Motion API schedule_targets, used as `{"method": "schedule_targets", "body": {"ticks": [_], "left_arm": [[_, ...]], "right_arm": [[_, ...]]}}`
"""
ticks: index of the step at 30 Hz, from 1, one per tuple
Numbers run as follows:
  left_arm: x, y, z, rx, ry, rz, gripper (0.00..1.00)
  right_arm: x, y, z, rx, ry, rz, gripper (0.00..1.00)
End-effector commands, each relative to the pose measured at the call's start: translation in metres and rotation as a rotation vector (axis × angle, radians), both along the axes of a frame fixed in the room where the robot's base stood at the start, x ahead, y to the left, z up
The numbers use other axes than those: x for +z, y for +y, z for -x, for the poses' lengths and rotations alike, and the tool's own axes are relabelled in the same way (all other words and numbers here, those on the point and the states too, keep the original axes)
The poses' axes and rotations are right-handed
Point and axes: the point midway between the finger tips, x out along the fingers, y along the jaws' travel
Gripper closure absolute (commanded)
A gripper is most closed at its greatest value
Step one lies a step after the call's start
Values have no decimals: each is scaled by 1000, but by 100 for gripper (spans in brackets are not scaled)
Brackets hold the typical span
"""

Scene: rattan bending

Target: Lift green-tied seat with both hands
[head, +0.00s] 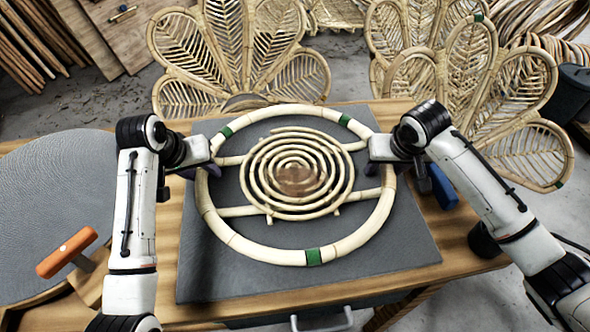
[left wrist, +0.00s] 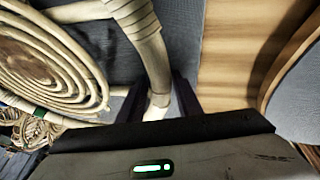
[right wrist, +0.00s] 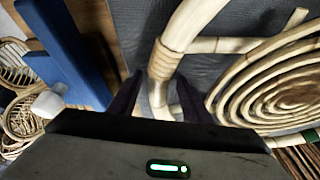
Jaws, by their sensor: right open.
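The seat is a round rattan ring (head: 345,242) with green ties at several spots and a coiled spiral (head: 298,212) in its middle. It lies flat on a dark grey mat (head: 395,255). My left gripper (head: 208,170) is at the ring's left side. In the left wrist view its open fingers (left wrist: 160,100) stand on either side of the ring's pole (left wrist: 150,58). My right gripper (head: 380,168) is at the ring's right side. In the right wrist view its open fingers (right wrist: 158,98) straddle the pole (right wrist: 168,62). Finger contact is hard to tell.
A blue object (head: 443,187) lies just right of my right gripper. Rattan leaf-shaped chair backs (head: 240,50) stand behind the wooden table (head: 455,235).

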Motion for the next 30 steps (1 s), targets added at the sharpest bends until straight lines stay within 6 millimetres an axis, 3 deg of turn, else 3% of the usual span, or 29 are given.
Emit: {"method": "schedule_targets", "body": {"ticks": [8, 13, 16, 30], "left_arm": [[-1, 0, -1, 0, 0, 0, 68], [-1, 0, 0, 0, 0, 0, 97], [-1, 0, 0, 0, 0, 0, 100], [3, 0, -1, 0, -4, 0, 100]], "right_arm": [[-1, 0, 0, 1, 0, 0, 56], [-1, 0, 0, 1, 0, 0, 85], [-1, 0, 0, 1, 0, 0, 100], [3, 0, -1, 0, -4, -1, 100]]}}
